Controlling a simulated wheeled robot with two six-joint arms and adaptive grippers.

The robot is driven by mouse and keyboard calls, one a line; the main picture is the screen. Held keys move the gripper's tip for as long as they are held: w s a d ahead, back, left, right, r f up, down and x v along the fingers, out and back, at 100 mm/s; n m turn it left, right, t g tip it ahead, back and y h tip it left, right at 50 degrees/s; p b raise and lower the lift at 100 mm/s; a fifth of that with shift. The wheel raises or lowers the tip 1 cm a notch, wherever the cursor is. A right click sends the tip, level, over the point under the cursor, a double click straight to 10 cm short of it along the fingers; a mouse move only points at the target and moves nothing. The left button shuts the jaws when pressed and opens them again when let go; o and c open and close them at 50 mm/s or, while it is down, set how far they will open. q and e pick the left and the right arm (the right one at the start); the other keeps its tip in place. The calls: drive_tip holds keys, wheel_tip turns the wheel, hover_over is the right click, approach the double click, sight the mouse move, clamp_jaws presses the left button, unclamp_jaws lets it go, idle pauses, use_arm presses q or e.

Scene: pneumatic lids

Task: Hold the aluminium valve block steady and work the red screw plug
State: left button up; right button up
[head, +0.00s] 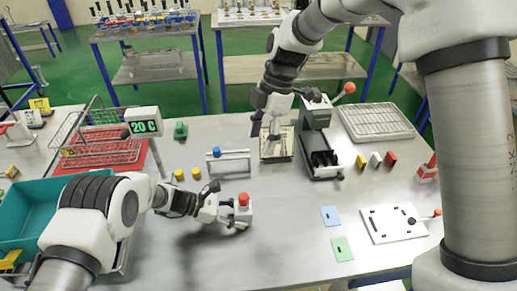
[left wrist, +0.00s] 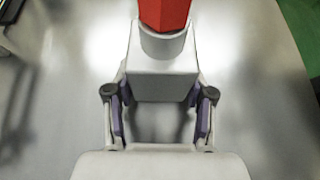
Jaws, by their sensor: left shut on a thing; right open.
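The valve block (head: 247,215) is a light grey block standing on the table near its middle, with the red screw plug (head: 243,199) upright in its top. In the left wrist view the block (left wrist: 162,75) sits between the finger pads, with the red plug (left wrist: 165,14) above it on a round collar. My left gripper (head: 232,219) is shut on the block from the left; its fingers also show in the left wrist view (left wrist: 160,108). My right gripper (head: 265,138) is open, pointing down over a small tray farther back, apart from the plug.
A grey-green press (head: 315,140) stands right of my right gripper. A small rack (head: 228,161) stands behind the block. Blue (head: 330,216) and green (head: 342,249) cards and a white board (head: 393,223) lie to the right. A teal bin (head: 35,213) is at left. Table around the block is clear.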

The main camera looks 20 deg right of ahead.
use_arm(q)
drive_tip(key=o, duration=1.2)
drive_tip(key=shift+c, duration=0.2)
